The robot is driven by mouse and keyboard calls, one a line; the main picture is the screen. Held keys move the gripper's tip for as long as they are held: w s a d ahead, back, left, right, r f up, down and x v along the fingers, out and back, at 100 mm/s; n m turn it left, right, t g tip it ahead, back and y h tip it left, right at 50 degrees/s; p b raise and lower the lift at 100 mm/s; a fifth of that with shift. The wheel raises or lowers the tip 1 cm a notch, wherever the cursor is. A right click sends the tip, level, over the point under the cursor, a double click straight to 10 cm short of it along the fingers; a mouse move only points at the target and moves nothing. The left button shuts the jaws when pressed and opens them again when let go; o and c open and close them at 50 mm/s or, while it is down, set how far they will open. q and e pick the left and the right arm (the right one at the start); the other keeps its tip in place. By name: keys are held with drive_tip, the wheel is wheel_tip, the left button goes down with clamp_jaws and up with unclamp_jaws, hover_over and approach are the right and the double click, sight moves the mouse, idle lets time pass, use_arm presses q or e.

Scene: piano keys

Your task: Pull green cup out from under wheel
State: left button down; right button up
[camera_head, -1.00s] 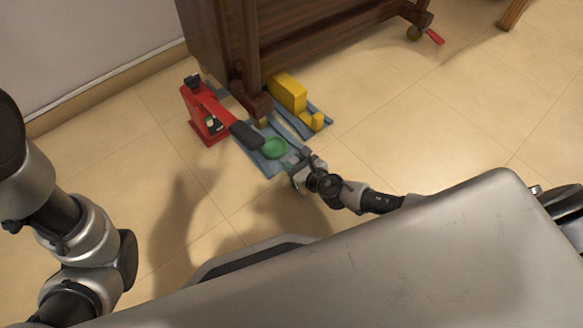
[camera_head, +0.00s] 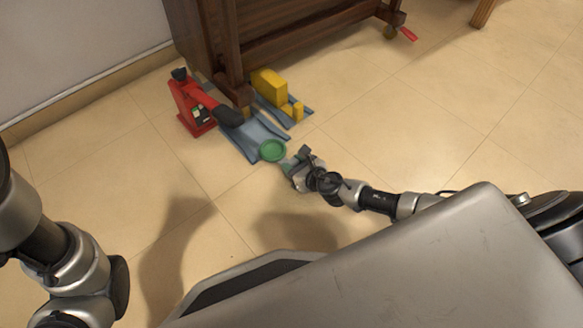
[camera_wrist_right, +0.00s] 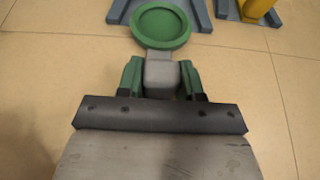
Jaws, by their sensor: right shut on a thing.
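The green cup (camera_head: 272,151) is a shallow round dish at the near edge of the blue ramp piece (camera_head: 238,143), clear of the piano's near foot (camera_head: 238,94). The wheel under that foot is small and mostly hidden. In the right wrist view the cup (camera_wrist_right: 161,23) lies just ahead of my right gripper (camera_wrist_right: 161,78). The gripper's green-tipped fingers are shut on a grey handle block (camera_wrist_right: 161,72) that meets the cup's near rim. My right gripper (camera_head: 299,163) is low over the floor in the head view. My left gripper is out of view; only its arm shows.
A red jack (camera_head: 193,106) with a dark-ended lever stands left of the foot. A yellow block (camera_head: 270,87) sits on another blue piece (camera_head: 297,116) to the right. Another caster with a red lever (camera_head: 407,34) is at upper right. Tiled floor around my right gripper is clear.

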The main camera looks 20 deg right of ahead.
drive_tip(key=shift+s, duration=0.2)
drive_tip(key=o, duration=1.1)
drive_tip(key=shift+c, duration=0.2)
drive_tip(key=shift+d, duration=0.1)
drive_tip(key=p+v, duration=0.4)
drive_tip(key=v, duration=0.5)
drive_tip(key=shift+s+r, duration=0.1)
drive_tip(key=shift+s, duration=0.15)
drive_tip(key=shift+s+d+r, duration=0.2)
drive_tip(key=shift+s, duration=0.35)
drive_tip(key=shift+a, duration=0.1)
